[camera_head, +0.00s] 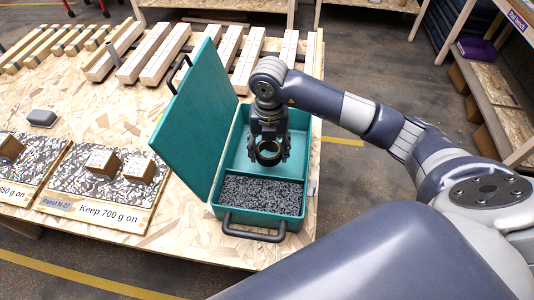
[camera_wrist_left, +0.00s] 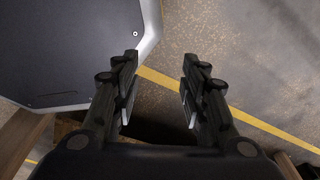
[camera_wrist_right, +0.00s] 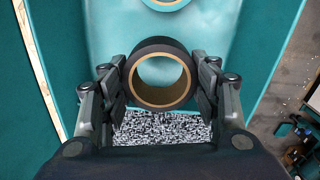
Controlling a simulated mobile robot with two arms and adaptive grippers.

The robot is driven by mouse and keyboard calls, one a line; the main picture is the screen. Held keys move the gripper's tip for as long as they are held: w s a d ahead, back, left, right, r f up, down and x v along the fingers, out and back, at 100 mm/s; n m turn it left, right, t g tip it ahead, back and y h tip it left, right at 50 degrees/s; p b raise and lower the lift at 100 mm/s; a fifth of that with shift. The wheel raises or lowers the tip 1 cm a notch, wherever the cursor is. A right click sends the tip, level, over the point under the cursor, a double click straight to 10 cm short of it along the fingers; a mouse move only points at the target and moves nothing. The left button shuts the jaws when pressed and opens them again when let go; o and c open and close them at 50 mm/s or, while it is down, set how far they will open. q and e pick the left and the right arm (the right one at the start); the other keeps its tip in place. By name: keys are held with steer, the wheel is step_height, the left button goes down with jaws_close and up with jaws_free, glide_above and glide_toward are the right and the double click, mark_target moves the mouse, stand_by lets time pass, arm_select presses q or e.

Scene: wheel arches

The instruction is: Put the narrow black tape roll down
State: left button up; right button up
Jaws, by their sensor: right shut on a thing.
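My right gripper (camera_head: 268,150) is shut on a black tape roll (camera_head: 268,163) with a brown core. The right wrist view shows the roll (camera_wrist_right: 160,46) between both fingers of the right gripper (camera_wrist_right: 160,85), its hole facing the camera. The roll is over the open teal case (camera_head: 233,213), near its far compartment; I cannot tell whether it touches the floor. My left gripper (camera_wrist_left: 158,88) is open and empty, over the ground beside the table, and out of the head view.
The case's raised lid (camera_head: 190,125) stands to the left. Grey speckled foam (camera_head: 262,194) fills the near compartment. A pale blue ring (camera_wrist_right: 163,4) shows partly at the top of the right wrist view. Weighted panels (camera_head: 95,185) lie left; wooden bars (camera_head: 165,55) lie behind.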

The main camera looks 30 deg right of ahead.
mark_target(268, 159)
step_height(268, 159, down, 3)
steer(key=shift+r, duration=0.2)
step_height(268, 159, down, 3)
steer(key=shift+w+r+p, duration=0.1)
steer(key=shift+p, duration=0.2)
steer(key=o, duration=0.6)
steer(key=shift+f, duration=0.25)
steer(key=o, duration=0.4)
steer(key=shift+o, duration=0.2)
steer(key=shift+r, duration=0.55)
arm_select(q)
steer(key=shift+s+f+b, duration=0.65)
steer(key=shift+s+b, duration=0.2)
steer(key=shift+b, duration=0.1)
arm_select(e)
step_height(268, 159, up, 11)
steer(key=shift+r, duration=0.2)
